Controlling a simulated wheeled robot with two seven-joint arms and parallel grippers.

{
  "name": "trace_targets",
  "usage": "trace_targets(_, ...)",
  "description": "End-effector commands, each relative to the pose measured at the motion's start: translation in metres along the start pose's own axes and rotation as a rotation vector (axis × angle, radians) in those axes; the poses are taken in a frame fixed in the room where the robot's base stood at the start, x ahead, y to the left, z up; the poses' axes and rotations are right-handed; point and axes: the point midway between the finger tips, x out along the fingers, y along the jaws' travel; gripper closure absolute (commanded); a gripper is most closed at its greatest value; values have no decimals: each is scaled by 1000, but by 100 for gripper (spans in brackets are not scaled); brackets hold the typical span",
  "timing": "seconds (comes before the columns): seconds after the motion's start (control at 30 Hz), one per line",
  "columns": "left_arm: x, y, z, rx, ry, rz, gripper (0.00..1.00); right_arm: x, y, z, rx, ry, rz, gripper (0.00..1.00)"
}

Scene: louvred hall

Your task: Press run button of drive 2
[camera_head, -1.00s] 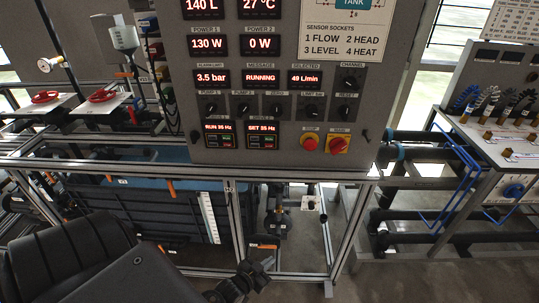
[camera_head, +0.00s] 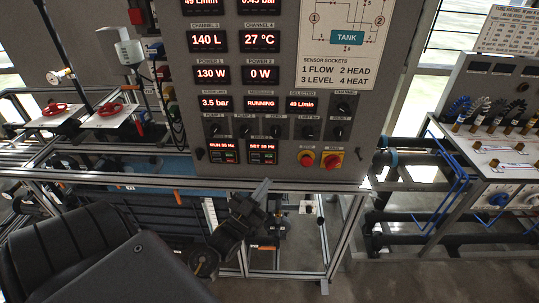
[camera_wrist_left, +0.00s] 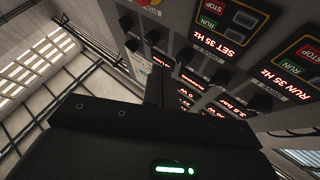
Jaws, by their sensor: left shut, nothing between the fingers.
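The drive unit reading SET 35 Hz (camera_head: 262,152) is the right one of two at the bottom of the grey control panel; its label is too small to read. The other drive (camera_head: 222,152) reads RUN 35 Hz and also shows in the left wrist view (camera_wrist_left: 285,80). My left gripper (camera_head: 263,186) is shut and empty, pointing up just below the panel's lower edge. It appears apart from the buttons. My right gripper is out of view.
The metal frame rail (camera_head: 150,180) runs under the panel. A bench (camera_head: 490,150) with hoses stands at right.

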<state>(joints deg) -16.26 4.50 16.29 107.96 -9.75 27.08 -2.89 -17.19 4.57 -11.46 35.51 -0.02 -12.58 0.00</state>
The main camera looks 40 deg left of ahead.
Motion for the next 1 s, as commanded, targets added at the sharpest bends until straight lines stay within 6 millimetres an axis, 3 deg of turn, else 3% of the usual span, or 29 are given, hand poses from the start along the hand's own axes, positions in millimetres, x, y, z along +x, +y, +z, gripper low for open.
trace_targets(0.37,7,-4,7,1,-1,1,100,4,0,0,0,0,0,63)
trace_targets(1.0,57,-41,44,0,-3,1,100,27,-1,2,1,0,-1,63)
